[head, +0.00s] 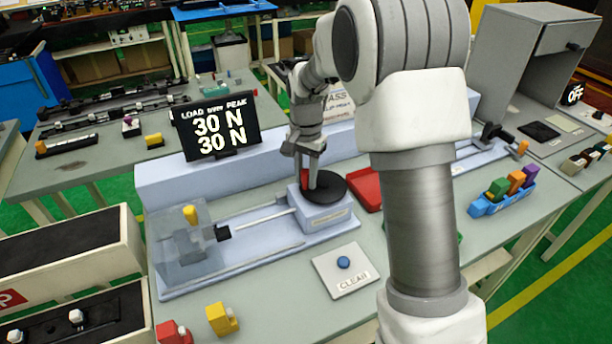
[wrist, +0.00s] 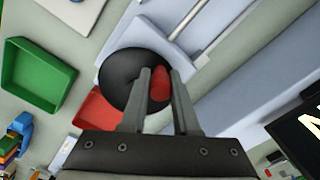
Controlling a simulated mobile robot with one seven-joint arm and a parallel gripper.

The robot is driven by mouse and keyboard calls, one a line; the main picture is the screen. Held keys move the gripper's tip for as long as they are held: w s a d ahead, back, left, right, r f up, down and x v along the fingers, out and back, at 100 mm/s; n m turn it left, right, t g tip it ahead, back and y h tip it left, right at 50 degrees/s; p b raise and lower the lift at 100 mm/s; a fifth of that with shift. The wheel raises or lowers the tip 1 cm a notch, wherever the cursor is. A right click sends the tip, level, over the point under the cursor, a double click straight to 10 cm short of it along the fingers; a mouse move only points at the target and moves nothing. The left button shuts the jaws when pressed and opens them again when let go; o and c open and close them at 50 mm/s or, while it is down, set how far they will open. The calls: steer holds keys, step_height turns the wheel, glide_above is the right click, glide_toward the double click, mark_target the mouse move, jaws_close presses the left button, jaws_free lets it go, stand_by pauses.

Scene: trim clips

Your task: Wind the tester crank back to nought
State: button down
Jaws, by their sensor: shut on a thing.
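The tester crank is a black disc (head: 331,188) with a red knob, on the light-blue tester's end block (head: 326,213). My gripper (head: 311,178) reaches down over the disc and is shut on the red knob (head: 305,181). The wrist view shows the red knob (wrist: 161,84) between my two fingers (wrist: 160,90), with the black disc (wrist: 121,78) under them. The display (head: 215,126) reads LOAD 30 N and PEAK 30 N. A yellow clip (head: 190,215) stands inside the clear guard (head: 180,255), beside a black pusher (head: 223,233) on the rod.
A pad with a blue CLEAR button (head: 343,262) lies in front of the tester. A red tray (head: 367,189) sits right of the crank; a green tray (wrist: 38,77) shows in the wrist view. A red clip (head: 172,332) and a yellow clip (head: 222,319) are at the front edge.

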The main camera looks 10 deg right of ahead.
mark_target(332, 196)
steer(key=shift+s+n, duration=0.15)
steer(key=shift+n, duration=0.15)
steer(key=n, duration=0.1)
steer(key=s+n, duration=0.1)
steer(key=n, duration=0.2)
steer(key=shift+s+d+n, duration=0.3)
steer(key=shift+d, duration=0.05)
steer(key=n, duration=0.2)
steer(key=s+d+n, duration=0.1)
steer(key=n, duration=0.2)
steer(key=shift+s+d+r, duration=0.1)
steer(key=shift+s+d, duration=0.1)
steer(key=n, duration=0.2)
steer(key=d+n+p, duration=0.1)
steer(key=n, duration=0.1)
steer(key=d+n, duration=0.1)
steer(key=shift+s+n+p, duration=0.3)
steer(key=shift+n+p, duration=0.05)
steer(key=shift+n, duration=0.05)
steer(key=shift+d+n+p, duration=0.3)
steer(key=shift+d+n, duration=0.05)
steer(key=shift+n, duration=0.65)
steer(key=shift+d+n+p, duration=0.3)
steer(key=shift+d+n, duration=0.05)
steer(key=shift+n, duration=0.65)
steer(key=shift+w, duration=0.1)
steer(key=c, duration=0.7)
jaws_free()
steer(key=shift+o, duration=0.2)
